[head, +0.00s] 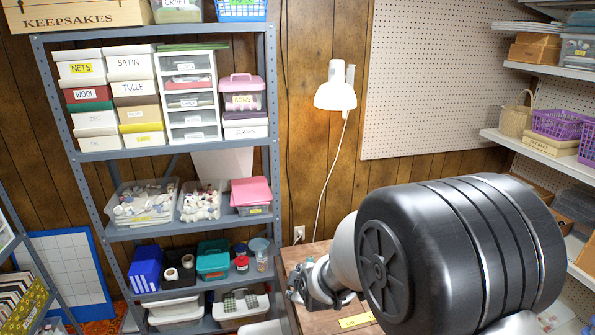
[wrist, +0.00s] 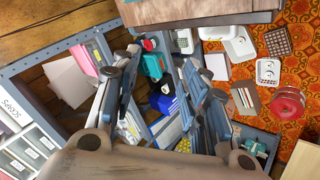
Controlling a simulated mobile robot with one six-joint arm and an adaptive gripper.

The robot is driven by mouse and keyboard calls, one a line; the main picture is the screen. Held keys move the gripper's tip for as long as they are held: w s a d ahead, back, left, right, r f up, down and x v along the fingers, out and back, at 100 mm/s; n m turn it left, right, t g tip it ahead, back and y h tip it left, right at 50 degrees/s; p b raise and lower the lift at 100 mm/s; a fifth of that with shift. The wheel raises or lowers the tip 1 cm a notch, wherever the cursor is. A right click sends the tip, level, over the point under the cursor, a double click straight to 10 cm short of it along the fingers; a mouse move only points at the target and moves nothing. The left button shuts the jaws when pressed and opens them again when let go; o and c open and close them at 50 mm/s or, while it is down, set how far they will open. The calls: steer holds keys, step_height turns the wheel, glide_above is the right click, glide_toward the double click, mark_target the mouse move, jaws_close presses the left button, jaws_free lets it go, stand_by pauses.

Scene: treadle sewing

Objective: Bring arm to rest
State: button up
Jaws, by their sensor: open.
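My gripper (wrist: 162,68) is open in the wrist view, its two dark fingers spread apart with nothing held between them. In the head view my gripper (head: 318,284) is small and partly hidden behind my large black arm link. It appears over or beside a wooden tabletop (head: 300,256); the exact gap cannot be told. The tabletop's edge (wrist: 200,14) also shows at the top of the wrist view.
A grey metal shelf (head: 150,231) with labelled boxes and bins stands left of my arm. A white lamp (head: 335,95) hangs on the wall above the tabletop. Right-hand shelves (head: 548,147) hold baskets. Orange patterned floor (wrist: 245,60) shows in the wrist view.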

steer(key=s+d+r+m+g+h, duration=0.1)
steer(key=s+d+r+m, duration=0.35)
steer(key=s+r, duration=0.3)
steer(key=s+d+r+m+g, duration=0.1)
steer(key=s+d+r+m, duration=0.4)
steer(key=s, duration=0.4)
steer(key=s+d+r+m+g, duration=0.1)
steer(key=s+d+m, duration=0.1)
steer(key=s, duration=0.6)
steer(key=s+d+r+m+g+h, duration=0.1)
steer(key=s+m, duration=0.2)
steer(key=s, duration=0.5)
steer(key=shift+s+d+r, duration=0.2)
steer(key=shift+s+d, duration=0.1)
steer(key=shift+d, duration=0.1)
